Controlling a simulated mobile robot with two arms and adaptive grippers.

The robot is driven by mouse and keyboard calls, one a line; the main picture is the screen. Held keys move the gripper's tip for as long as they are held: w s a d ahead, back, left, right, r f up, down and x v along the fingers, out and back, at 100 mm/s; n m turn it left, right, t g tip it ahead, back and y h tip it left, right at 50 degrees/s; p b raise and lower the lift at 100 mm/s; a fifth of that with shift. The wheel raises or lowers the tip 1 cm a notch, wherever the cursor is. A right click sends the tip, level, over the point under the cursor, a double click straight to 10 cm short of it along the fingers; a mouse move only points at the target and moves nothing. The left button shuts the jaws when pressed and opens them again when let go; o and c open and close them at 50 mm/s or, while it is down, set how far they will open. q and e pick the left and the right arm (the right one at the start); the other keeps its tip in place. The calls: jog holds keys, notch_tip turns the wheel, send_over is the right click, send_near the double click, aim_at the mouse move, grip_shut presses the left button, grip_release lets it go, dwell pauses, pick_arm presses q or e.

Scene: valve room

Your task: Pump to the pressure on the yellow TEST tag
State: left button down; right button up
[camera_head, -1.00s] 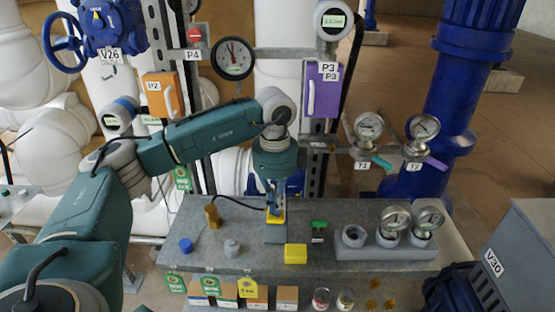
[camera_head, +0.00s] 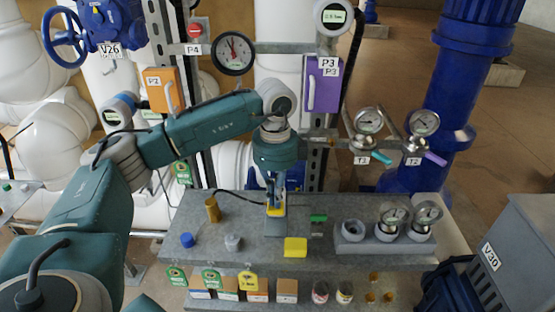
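The yellow tag (camera_head: 249,282) hangs on the bench's front edge; its writing is too small to read surely. A small pump with a yellow part (camera_head: 276,210) stands on the bench, with a black hose running left to a brass cylinder (camera_head: 212,209). My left gripper (camera_head: 276,197) points down over the pump; its fingers are around or at the pump's top, and I cannot tell whether they grip it. A round black dial gauge (camera_head: 233,54) with a red needle hangs behind. My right gripper is not in view.
The grey bench (camera_head: 210,254) also holds a blue cap (camera_head: 187,240), a yellow block (camera_head: 296,247), a green-topped piece (camera_head: 318,218) and a grey gauge stand (camera_head: 365,246). Two gauges with teal (camera_head: 381,158) and purple (camera_head: 434,159) handles are behind. A grey cabinet (camera_head: 520,240) stands at right.

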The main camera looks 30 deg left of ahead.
pick_arm(q)
jog(key=shift+f+b, duration=0.85)
jog(key=shift+f, duration=0.7)
notch_tip(320, 180, up, 5)
jog(key=p, duration=0.3)
jog(key=shift+f+p, duration=0.15)
jog(key=shift+p, duration=0.15)
jog(key=shift+r, duration=0.3)
notch_tip(320, 180, up, 4)
jog(key=p, duration=0.3)
